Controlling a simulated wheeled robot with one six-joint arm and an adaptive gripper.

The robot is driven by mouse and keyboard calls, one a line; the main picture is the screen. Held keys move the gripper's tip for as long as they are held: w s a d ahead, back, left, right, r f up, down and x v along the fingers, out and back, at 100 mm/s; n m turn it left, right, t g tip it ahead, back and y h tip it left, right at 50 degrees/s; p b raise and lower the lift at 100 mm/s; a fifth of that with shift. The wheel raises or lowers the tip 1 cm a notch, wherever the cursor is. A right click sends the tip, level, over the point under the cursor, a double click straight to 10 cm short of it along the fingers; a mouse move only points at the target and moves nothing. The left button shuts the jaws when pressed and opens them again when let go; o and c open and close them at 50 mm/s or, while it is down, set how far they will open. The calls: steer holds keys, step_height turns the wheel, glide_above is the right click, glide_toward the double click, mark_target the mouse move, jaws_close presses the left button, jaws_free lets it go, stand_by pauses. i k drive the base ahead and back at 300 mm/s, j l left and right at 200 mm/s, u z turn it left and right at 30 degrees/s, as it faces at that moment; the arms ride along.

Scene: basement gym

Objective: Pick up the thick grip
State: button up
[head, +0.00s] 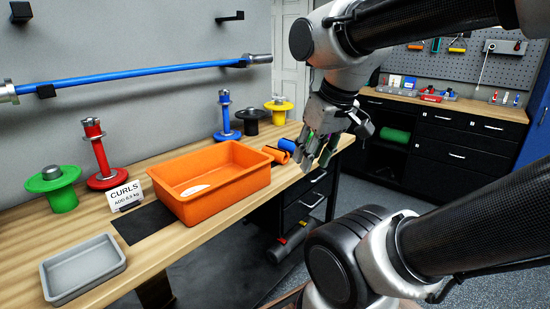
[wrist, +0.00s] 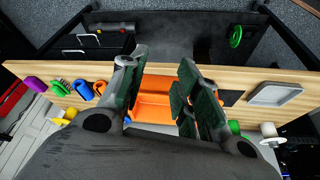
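Small sleeve-like grips lie on the bench right of the orange bin: a blue one (head: 288,146) and an orange one (head: 277,154). I cannot tell which is the thick grip. My gripper (head: 318,153) is open and empty, above the bench's right end in the head view, in front of where the purple grip lies. In the wrist view its fingers (wrist: 160,80) are spread over the orange bin.
The orange bin (head: 232,196) stands mid-bench with a white item inside. A CURLS card (head: 125,196), a grey tray (head: 85,262), and red (head: 101,160), green (head: 60,198), blue (head: 226,120) and yellow (head: 279,108) weight posts stand around. A blue bar (head: 140,75) hangs on the wall.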

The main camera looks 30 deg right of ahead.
mark_target(281, 157)
steer(key=i+l, duration=0.15)
steer(key=l, duration=0.25)
steer(key=i+l, duration=0.1)
steer(key=l, duration=0.3)
steer(key=i+l, duration=0.15)
steer(key=l, duration=0.25)
steer(key=i+l, duration=0.1)
steer(key=l, duration=0.3)
